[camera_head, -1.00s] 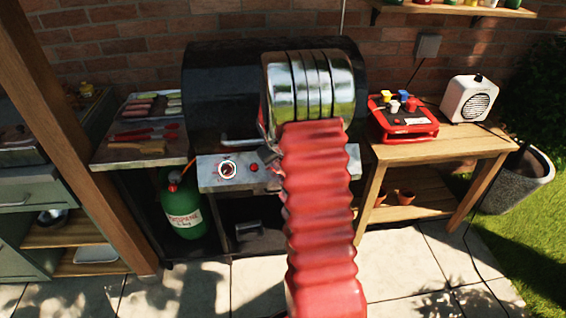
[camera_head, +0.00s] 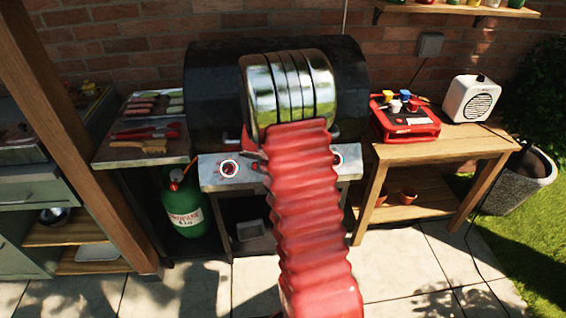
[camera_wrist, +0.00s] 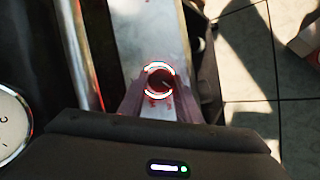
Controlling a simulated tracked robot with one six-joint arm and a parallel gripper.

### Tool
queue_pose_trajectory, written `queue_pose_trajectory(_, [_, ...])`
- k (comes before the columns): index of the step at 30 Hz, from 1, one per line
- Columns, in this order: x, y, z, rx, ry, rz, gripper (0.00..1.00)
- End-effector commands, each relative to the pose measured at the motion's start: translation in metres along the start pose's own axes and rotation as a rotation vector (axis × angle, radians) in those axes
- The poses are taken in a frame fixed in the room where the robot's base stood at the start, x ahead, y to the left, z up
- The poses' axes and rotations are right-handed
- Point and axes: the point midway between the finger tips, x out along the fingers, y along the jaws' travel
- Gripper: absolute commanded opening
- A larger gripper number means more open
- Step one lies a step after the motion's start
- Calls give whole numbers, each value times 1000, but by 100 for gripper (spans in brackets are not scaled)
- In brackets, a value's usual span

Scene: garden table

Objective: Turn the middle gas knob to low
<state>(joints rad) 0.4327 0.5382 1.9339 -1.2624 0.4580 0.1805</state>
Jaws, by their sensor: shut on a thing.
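The gas knob (camera_wrist: 159,82) shows in the wrist view on the grill's pale metal front panel (camera_wrist: 152,35). It is dark, inside a white ring with red marks. My gripper (camera_wrist: 160,88) has a finger on each side of it and is shut on it. Where the knob points is too small to read. In the head view my red arm hides the middle of the panel, with the middle knob behind it. The left knob (camera_head: 229,169) and the right knob (camera_head: 338,158) show clear of my arm, so the held one is the middle knob.
The grill's dark lid (camera_head: 212,85) rises behind the panel. Its handle bar (camera_wrist: 80,55) and a round gauge (camera_wrist: 10,125) lie close on the left in the wrist view. A green gas bottle (camera_head: 186,208) stands below left. A wooden table (camera_head: 450,150) is at the right.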

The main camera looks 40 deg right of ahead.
Motion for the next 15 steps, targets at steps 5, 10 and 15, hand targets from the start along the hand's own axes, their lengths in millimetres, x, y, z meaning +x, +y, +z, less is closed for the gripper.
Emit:
queue_pose_trajectory(5, [1,-5,1,-54,-7,15,8])
queue_pose_trajectory(10, [1,-6,1,-75,-8,23,8])
queue_pose_trajectory(15, [1,-6,1,-78,-8,23,8])
